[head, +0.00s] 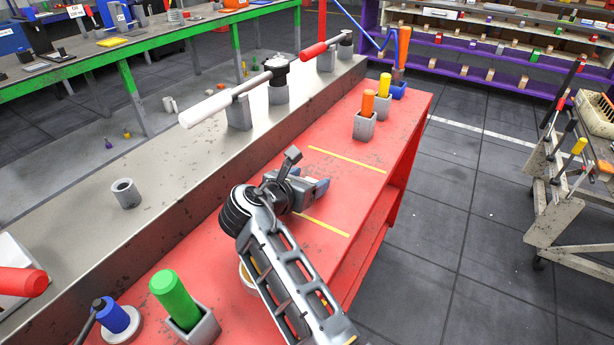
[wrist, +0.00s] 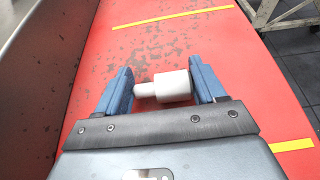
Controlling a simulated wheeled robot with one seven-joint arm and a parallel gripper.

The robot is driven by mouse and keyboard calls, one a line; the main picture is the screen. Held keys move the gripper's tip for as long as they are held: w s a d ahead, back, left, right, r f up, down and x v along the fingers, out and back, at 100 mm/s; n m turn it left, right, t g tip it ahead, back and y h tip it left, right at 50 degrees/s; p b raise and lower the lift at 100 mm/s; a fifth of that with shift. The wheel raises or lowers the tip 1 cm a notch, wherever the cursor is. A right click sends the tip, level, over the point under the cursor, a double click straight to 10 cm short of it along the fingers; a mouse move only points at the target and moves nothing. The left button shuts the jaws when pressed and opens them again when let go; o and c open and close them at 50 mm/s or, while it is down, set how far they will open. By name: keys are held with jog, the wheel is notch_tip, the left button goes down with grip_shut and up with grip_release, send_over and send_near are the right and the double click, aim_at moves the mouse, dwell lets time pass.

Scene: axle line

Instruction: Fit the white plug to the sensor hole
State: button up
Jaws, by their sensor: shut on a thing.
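The white plug (wrist: 176,87) shows in the wrist view as a thick white cylinder with a thinner stub on its left. It lies crosswise between the two blue fingers of my gripper (wrist: 162,78), which is shut on it, above the red bench top. In the head view my gripper (head: 312,187) is over the middle of the red bench, and the plug is hidden there. An axle (head: 247,92) with a white left end, a dark hub (head: 279,66) and a red right part rests on grey stands at the back. I cannot make out the sensor hole.
The red bench top (head: 345,140) has yellow lines and is mostly clear around my gripper. Orange (head: 367,103) and yellow (head: 385,85) pegs stand in holders at its far end. A green peg (head: 174,299) stands near. A grey cup (head: 125,193) sits on the metal ledge.

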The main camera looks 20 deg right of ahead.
jog(key=shift+f, duration=0.1)
jog(key=o, duration=1)
jog(key=shift+f+b, duration=0.3)
jog(key=shift+b, duration=0.5)
jog(key=v, duration=0.7)
jog(key=shift+s+r, duration=0.2)
jog(key=shift+r, duration=0.05)
jog(key=shift+s+a+r, duration=0.1)
jog(key=shift+s+a, duration=0.05)
jog(key=shift+a, duration=0.1)
